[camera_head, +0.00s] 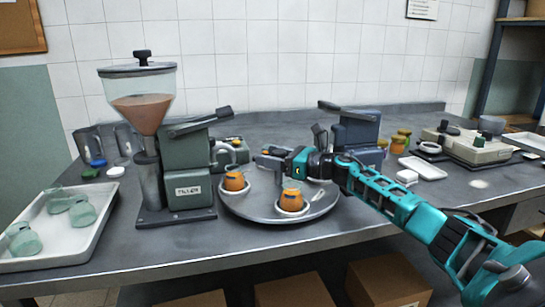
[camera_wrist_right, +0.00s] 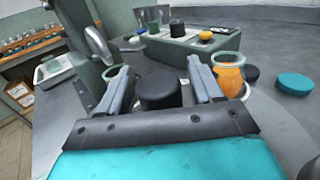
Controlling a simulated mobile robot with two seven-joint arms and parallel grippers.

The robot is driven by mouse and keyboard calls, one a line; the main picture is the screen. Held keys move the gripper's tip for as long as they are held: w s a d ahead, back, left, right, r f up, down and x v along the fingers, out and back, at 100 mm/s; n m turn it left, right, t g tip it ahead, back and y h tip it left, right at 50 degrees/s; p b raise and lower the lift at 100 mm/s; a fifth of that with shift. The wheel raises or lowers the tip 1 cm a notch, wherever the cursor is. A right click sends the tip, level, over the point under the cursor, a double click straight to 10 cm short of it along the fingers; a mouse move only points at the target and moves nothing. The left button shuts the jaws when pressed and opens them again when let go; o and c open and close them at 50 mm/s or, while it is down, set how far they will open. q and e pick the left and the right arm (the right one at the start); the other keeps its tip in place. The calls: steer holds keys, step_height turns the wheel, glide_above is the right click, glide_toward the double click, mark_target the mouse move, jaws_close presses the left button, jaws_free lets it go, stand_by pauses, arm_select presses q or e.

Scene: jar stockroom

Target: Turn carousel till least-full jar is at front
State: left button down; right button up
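The round grey carousel (camera_head: 262,213) sits at the middle of the table. An orange-filled jar (camera_head: 291,201) stands at its front and another orange-filled jar (camera_head: 234,182) at its left, each on a pale saucer. Their exact fill levels are too small to compare. My right gripper (camera_head: 268,163) is over the carousel's middle and hides part of its back. In the right wrist view its fingers are apart, one on either side of a black knob (camera_wrist_right: 160,90). There, one orange jar (camera_wrist_right: 229,75) shows beside the right finger and another is partly hidden behind the left finger.
A grinder with a brown-filled hopper (camera_head: 143,108) stands close to the carousel's left. A dark blue machine (camera_head: 357,130) stands behind right. A white tray with glass jars (camera_head: 88,241) is at far left, and a pale scale-like device (camera_head: 465,146) at right. The table's front strip is clear.

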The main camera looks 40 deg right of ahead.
steer(key=shift+s+d, duration=0.2)
steer(key=shift+s, duration=0.15)
glide_above(318, 193)
steer(key=w, duration=0.1)
steer(key=shift+w+a, duration=0.2)
steer(key=shift+a, duration=0.05)
steer(key=shift+s+d, duration=0.3)
steer(key=shift+s, duration=0.35)
